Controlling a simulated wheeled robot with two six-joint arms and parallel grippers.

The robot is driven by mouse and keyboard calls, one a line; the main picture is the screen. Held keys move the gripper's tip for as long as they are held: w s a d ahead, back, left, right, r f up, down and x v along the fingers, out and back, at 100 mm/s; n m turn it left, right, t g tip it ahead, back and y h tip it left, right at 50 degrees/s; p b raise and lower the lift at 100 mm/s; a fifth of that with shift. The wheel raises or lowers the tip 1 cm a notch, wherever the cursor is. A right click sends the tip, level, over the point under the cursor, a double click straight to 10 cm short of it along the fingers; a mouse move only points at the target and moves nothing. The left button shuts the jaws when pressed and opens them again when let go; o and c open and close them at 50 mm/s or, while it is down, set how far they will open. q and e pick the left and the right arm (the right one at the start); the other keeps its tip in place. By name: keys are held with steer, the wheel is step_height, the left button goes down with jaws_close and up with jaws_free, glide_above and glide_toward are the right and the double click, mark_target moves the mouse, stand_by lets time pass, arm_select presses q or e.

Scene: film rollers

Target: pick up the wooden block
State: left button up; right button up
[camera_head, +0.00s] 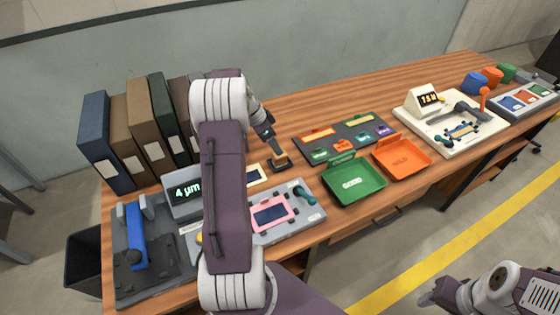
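A small wooden block (281,159) with a tan top stands on a dark square base (283,167) on the table, left of the green tray. My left arm reaches over the table from the front. Its gripper (271,143) points down just above the block, at or very near its top. The fingers are too small to tell whether they are open or touch the block. My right gripper (428,298) is low at the right, off the table's front edge, away from the block. Its finger state is unclear.
A green tray (370,192) and an orange tray (424,154) lie right of the block, before a dark sample board (310,155). A grey device with a pink frame (288,206) is in front. Several binders (96,125) stand back left. My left arm hides part of the table.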

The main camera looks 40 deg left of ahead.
mark_target(280, 159)
arm_select(q)
steer(key=x, duration=0.8)
steer(key=shift+w+a+f, duration=0.1)
steer(key=shift+a+f, duration=0.15)
steer(key=shift+f, duration=0.15)
steer(key=shift+r, duration=0.1)
jaws_close()
